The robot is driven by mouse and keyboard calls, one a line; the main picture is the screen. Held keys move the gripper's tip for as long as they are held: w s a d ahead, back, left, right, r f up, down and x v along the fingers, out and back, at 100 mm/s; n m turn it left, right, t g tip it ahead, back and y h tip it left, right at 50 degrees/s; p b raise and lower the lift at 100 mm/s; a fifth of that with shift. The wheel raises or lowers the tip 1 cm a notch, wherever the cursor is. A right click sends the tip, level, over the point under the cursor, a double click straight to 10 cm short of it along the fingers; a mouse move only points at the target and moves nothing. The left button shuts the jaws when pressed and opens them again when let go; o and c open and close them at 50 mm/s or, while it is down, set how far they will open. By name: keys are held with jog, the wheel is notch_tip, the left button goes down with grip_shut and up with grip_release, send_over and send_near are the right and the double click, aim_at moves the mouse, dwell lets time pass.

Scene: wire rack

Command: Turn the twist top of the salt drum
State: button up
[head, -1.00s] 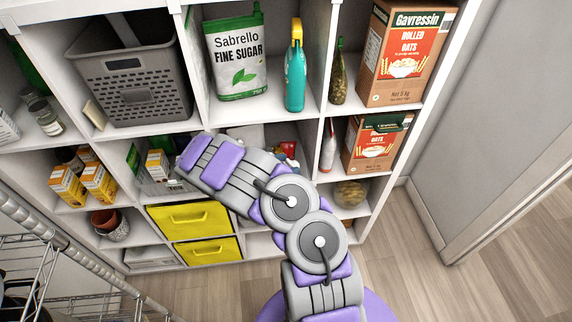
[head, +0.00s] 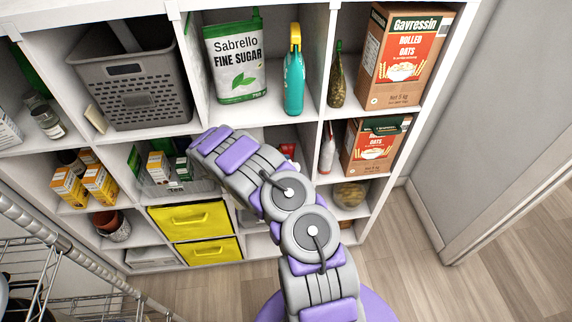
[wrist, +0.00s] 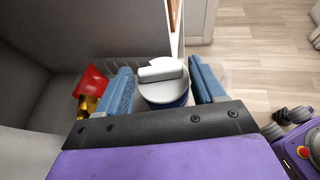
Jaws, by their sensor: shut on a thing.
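The salt drum (wrist: 168,98) shows in the wrist view, with a round pale grey-white twist top (wrist: 157,89) carrying a raised bar across it. A blue edge shows below the top. My gripper (wrist: 162,70) has one blue finger on each side of the drum's upper part and is shut on it. How much of each finger touches the top or the body cannot be told. In the head view my arm hides the drum and the gripper.
A red and gold item (wrist: 91,83) stands left of the left finger. Translucent bin walls show around the fingers. White shelf dividers (head: 320,100) lie close around my arm. A clear tray of boxes (head: 175,180) and yellow drawers (head: 190,217) are to the left.

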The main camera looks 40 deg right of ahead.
jog(key=shift+s+f, duration=0.1)
jog(key=o, duration=0.8)
jog(key=p+v, duration=0.2)
jog(key=v, duration=1)
jog(key=shift+a, duration=0.15)
jog(key=shift+f, duration=0.1)
jog(key=shift+d, duration=0.25)
